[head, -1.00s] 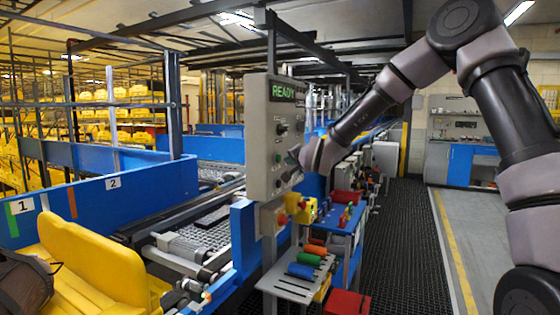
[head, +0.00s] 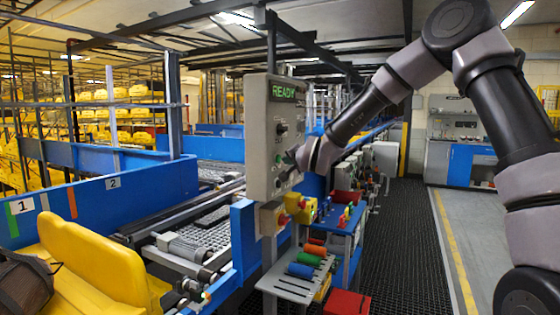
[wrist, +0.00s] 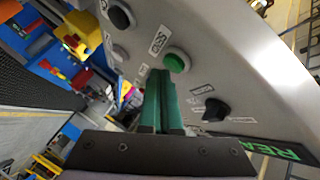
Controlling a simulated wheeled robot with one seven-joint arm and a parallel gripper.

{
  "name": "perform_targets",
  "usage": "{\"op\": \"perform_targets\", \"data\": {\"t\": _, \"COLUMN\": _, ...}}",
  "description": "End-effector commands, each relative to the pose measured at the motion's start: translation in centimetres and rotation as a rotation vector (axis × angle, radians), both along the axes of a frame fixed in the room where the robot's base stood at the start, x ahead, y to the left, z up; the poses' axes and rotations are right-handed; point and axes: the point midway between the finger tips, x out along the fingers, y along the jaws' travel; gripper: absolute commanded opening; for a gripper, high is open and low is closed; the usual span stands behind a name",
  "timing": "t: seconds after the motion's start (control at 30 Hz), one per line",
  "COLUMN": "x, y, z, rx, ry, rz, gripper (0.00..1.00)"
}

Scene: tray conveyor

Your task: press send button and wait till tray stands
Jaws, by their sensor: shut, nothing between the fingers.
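The grey control panel (head: 262,135) stands upright left of my arm, with a lit green READY display (head: 284,91). In the head view my gripper (head: 291,157) is at the panel's right side. A yellow tray-like carrier (head: 90,265) with a dark bag (head: 24,283) is at lower left.
The roller conveyor (head: 205,235) runs behind the panel, with blue side walls (head: 150,190). Black knobs (wrist: 215,109) (wrist: 121,17) flank the green button. A shelf with coloured cylinders (head: 305,262) and a red box (head: 346,303) are below. The dark floor at right is open.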

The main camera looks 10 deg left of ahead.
Motion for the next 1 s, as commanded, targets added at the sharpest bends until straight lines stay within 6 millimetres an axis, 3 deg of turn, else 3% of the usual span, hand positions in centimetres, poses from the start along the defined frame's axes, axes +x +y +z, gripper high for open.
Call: {"op": "perform_targets", "data": {"t": 1.0, "x": 0.3, "y": 1.0, "z": 0.0, "rx": 0.000, "ry": 0.000, "rz": 0.000, "gripper": 0.00}}
